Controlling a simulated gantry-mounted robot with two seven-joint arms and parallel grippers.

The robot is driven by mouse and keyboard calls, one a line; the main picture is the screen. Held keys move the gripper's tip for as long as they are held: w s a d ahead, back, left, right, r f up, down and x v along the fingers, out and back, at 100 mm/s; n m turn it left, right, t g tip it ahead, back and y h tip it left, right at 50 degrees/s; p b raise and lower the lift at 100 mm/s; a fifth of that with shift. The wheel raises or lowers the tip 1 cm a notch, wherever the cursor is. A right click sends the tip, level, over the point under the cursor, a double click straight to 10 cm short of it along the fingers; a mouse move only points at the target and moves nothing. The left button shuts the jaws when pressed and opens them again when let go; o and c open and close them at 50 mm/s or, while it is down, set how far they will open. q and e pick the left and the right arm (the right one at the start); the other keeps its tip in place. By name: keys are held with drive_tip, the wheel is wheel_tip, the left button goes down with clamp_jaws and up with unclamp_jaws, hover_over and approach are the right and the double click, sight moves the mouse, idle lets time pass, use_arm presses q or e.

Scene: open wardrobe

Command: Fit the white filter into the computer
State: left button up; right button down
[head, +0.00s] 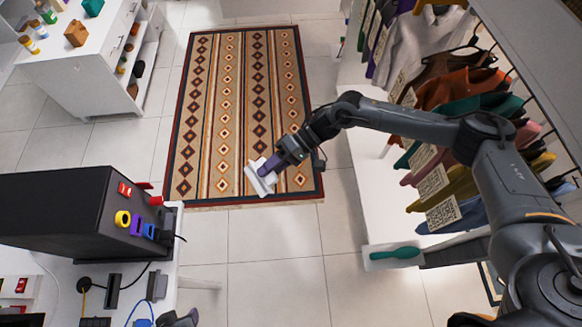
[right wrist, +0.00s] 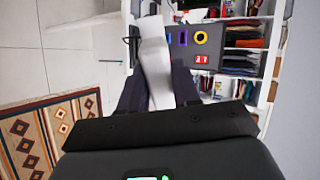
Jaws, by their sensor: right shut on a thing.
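The white filter (head: 260,180) is a pale, flat-ended piece held in the air over the patterned rug in the head view. My right gripper (head: 274,166) is shut on it. In the right wrist view the filter (right wrist: 155,62) sticks out between the dark fingers of the gripper (right wrist: 158,92). The computer (head: 55,212) is a black box on the left table, well apart from the filter. Its side facing right has yellow, purple and blue fittings and red parts. It also shows in the right wrist view (right wrist: 183,56). A dark shape at the bottom edge may be my left gripper (head: 180,319).
The white table (head: 167,255) holds the computer, cables and small dark parts. A rug (head: 240,100) covers the floor. The open wardrobe with hanging clothes (head: 450,110) is at the right, with a green brush (head: 395,253). White drawers (head: 90,75) stand at the upper left.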

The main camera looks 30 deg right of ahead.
drive_tip(key=w+a+f+m+t+y+b, duration=0.1)
drive_tip(key=w+a+f+b, duration=0.1)
drive_tip(key=a+f+b, duration=0.35)
drive_tip(key=w+a+f+t+y+b, duration=0.1)
drive_tip(key=w+a+f+b, duration=0.1)
drive_tip(key=a+b, duration=0.6)
drive_tip(key=w+a+f+m+t+y+b, duration=0.1)
drive_tip(key=w+a+f+b, duration=0.1)
drive_tip(key=a+f+b, duration=0.45)
drive_tip(key=a+f+m+t+b, duration=0.1)
drive_tip(key=a+f+t+b, duration=0.1)
drive_tip(key=f+b, duration=0.5)
drive_tip(key=a+f+m+t+b, duration=0.2)
drive_tip(key=a+f+t+b, duration=0.1)
drive_tip(key=f+b, duration=0.5)
drive_tip(key=shift+s+f+m, duration=0.3)
drive_tip(key=shift+s+f, duration=0.1)
drive_tip(key=shift+f, duration=0.4)
drive_tip(key=shift+b+x, duration=0.6)
drive_tip(key=shift+x, duration=2.3)
